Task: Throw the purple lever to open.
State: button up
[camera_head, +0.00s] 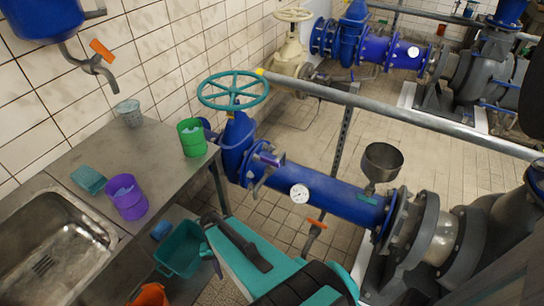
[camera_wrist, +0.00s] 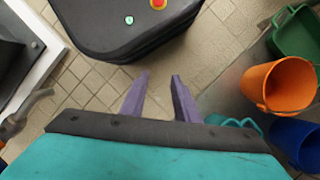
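The purple lever (camera_head: 268,159) is a small handle on a valve at the left end of the blue pipe (camera_head: 325,188), just right of the blue valve body under the teal handwheel. It is small in the head view, so its exact angle is hard to read. The lever does not show in the wrist view. My gripper (camera_wrist: 159,78) shows in the wrist view with its two purple-grey fingers apart and nothing between them. It points at the floor and my own base, away from the lever. In the head view my fingers cannot be made out.
The teal handwheel (camera_head: 233,90) stands above the lever. A round gauge (camera_head: 299,193) and an orange-handled lever (camera_head: 316,223) are further along the pipe. A metal railing (camera_head: 400,115) crosses behind. A steel counter (camera_head: 150,165) with cups stands left. Buckets, one orange (camera_wrist: 280,85), are on the floor.

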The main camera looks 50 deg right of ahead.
jog(key=w+d+r+m+t+p, duration=0.2)
jog(key=w+d+r+m, duration=0.5)
jog(key=d+r, duration=0.15)
jog(key=m+t+p, duration=0.6)
jog(key=m, duration=1.2)
send_near(270, 160)
jog(key=a+v, duration=0.1)
jog(key=v, duration=0.4)
jog(key=shift+d+r+h, duration=0.1)
jog(key=shift+d+h, duration=0.1)
jog(key=shift+h, duration=0.1)
jog(key=shift+p+x, duration=1.7)
jog(key=shift+x, duration=5.25)
grip_shut()
